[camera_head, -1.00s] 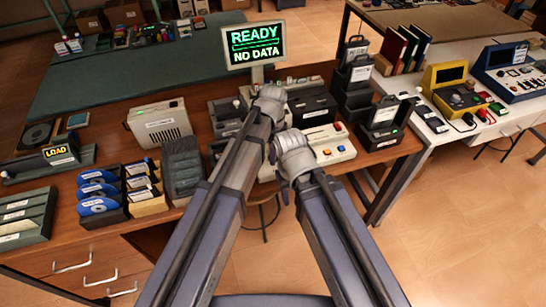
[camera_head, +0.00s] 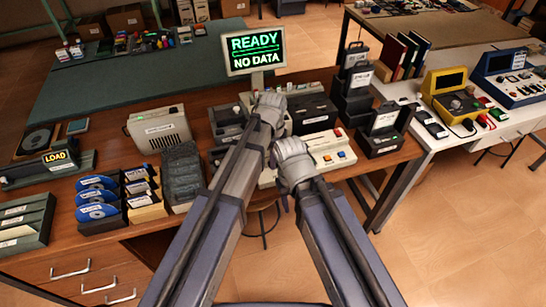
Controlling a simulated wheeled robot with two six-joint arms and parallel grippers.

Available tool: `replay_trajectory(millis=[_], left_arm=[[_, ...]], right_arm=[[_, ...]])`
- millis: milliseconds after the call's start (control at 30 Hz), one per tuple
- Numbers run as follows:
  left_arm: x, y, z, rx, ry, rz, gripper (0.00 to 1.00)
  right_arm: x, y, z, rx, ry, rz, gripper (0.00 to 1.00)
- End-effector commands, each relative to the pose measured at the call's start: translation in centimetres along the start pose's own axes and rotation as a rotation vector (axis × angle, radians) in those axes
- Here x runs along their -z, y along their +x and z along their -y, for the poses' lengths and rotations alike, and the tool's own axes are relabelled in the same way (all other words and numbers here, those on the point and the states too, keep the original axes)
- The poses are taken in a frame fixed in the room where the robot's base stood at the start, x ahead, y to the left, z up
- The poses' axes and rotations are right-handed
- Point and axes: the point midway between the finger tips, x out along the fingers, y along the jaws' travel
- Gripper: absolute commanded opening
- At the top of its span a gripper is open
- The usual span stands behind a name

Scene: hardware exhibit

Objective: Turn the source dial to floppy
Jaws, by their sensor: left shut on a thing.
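A cream console (camera_head: 325,150) with a red button, a blue button and an orange button stands on the wooden desk, partly behind my arms. The source dial is not visible; my arms cover the console's left part. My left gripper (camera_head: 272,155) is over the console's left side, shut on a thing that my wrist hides. My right gripper (camera_head: 284,195) hangs at the console's front edge, and its jaws cannot be made out.
Floppy disks in holders (camera_head: 97,200), a dark ribbed case (camera_head: 182,172) and a cream drive box (camera_head: 158,128) stand to the left. Black disk boxes (camera_head: 382,130) stand close on the right. A white table (camera_head: 450,150) with yellow and blue devices is farther right.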

Motion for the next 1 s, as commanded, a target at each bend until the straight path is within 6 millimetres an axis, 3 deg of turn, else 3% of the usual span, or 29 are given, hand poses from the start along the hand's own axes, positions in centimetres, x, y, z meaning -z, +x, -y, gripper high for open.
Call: replay_trajectory(millis=[467,1000], left_arm=[[0.00,0.01,-0.03,0.000,-0.078,0.000,0.00],[0.03,0.01,-0.09,0.000,-0.553,0.000,0.00]], right_arm=[[0.00,0.01,0.00,0.000,0.000,0.000,0.50],[0.00,0.01,0.00,0.000,0.000,0.000,0.50]])
